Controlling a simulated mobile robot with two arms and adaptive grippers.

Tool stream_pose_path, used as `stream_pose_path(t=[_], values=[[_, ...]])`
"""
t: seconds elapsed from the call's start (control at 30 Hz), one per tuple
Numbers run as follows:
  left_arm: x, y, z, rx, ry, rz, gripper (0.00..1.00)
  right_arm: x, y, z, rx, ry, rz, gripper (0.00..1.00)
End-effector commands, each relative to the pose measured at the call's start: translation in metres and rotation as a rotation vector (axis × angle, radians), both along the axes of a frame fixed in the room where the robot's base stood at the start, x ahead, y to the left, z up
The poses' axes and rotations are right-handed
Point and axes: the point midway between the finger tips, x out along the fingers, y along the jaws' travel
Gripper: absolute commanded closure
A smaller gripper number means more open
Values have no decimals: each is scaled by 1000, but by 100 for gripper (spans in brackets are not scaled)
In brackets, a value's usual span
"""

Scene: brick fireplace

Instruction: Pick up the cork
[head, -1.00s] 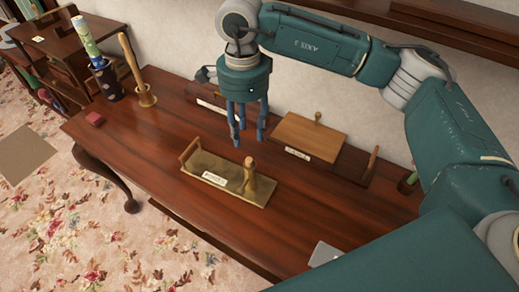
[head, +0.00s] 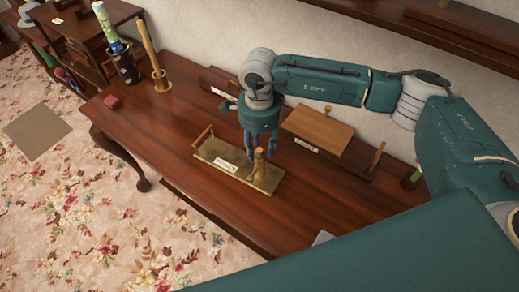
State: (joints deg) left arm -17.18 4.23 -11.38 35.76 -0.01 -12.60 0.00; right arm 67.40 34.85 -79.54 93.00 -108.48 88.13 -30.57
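No thing shows clearly enough as the cork for me to name it with certainty. A tan, rounded upright piece (head: 259,166) stands at the right end of a brass-coloured tray (head: 215,156) with a white label. My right gripper (head: 263,153) points down over the tray's right end, its fingers spread apart. The fingertips are close to the top of the upright piece; I cannot tell whether they touch it. I see nothing held between them. My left gripper is out of view.
The wooden table (head: 180,121) bears a labelled wooden box (head: 319,127) behind and right of the gripper. A dark cup (head: 125,68) with rolled paper and a brass holder (head: 160,80) with a stick stand at the far left.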

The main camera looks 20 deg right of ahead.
Motion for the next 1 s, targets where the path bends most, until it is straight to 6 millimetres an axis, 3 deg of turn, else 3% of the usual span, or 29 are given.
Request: stream_pose_path(t=[0.17,0.3,0.33,0.77,1.0], values=[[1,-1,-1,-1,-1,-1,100,0,0,0,0,0,0,64],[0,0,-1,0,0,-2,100,0,0,0,-1,0,0,91],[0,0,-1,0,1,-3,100,0,0,0,-1,0,0,94],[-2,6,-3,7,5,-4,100,1,0,3,-1,-1,-1,95],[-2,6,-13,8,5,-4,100,2,0,29,1,-6,1,95]])
